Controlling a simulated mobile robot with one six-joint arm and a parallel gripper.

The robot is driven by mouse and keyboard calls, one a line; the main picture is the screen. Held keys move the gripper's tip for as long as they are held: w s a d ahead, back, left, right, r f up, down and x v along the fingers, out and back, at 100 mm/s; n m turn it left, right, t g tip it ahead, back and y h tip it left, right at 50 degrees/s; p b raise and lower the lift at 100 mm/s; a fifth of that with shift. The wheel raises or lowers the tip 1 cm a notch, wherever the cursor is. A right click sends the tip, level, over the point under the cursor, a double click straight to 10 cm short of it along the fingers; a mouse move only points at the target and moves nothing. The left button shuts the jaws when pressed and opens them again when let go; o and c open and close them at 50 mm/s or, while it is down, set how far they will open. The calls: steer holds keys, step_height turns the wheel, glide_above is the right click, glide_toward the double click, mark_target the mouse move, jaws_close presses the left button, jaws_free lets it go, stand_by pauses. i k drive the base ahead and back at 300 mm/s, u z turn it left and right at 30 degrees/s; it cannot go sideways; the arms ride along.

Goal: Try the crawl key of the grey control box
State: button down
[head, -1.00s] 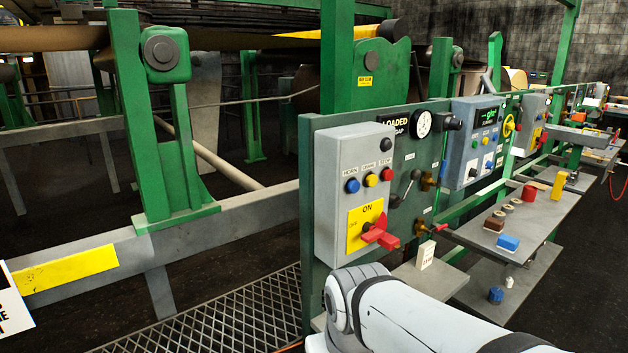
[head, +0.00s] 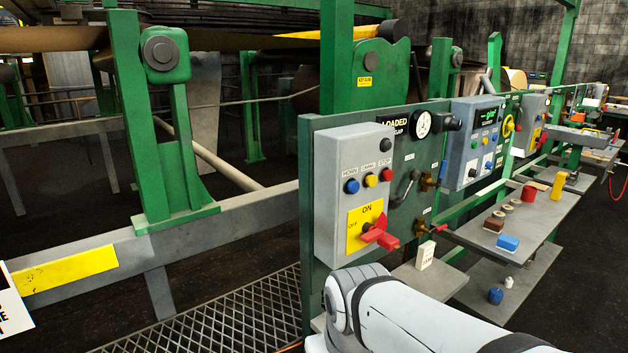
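The grey control box (head: 340,210) is fixed to the green panel in the middle of the head view. Its face has a row of three buttons: a blue one (head: 352,186) labelled HORN, a yellow one (head: 371,180) under a label that reads like CRAWL, and a red one (head: 387,174) labelled STOP. A dark round knob or lamp (head: 386,144) sits above them. Below is a yellow plate marked ON and OFF with a red rotary switch (head: 379,234). My white arm lies in front, below the box. My gripper is not in view.
A small shelf (head: 425,279) with a white card (head: 425,255) juts out right of the box. Further right, shelves (head: 530,222) hold a blue block (head: 508,243) and other small items. A green frame post (head: 145,120) and grated walkway (head: 215,325) lie to the left.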

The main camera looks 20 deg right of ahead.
mark_target(371, 181)
steer(key=u, duration=1.5)
steer(key=k, duration=1.45)
steer(key=z, duration=1.3)
steer(key=i, duration=1)
steer(key=z, duration=0.05)
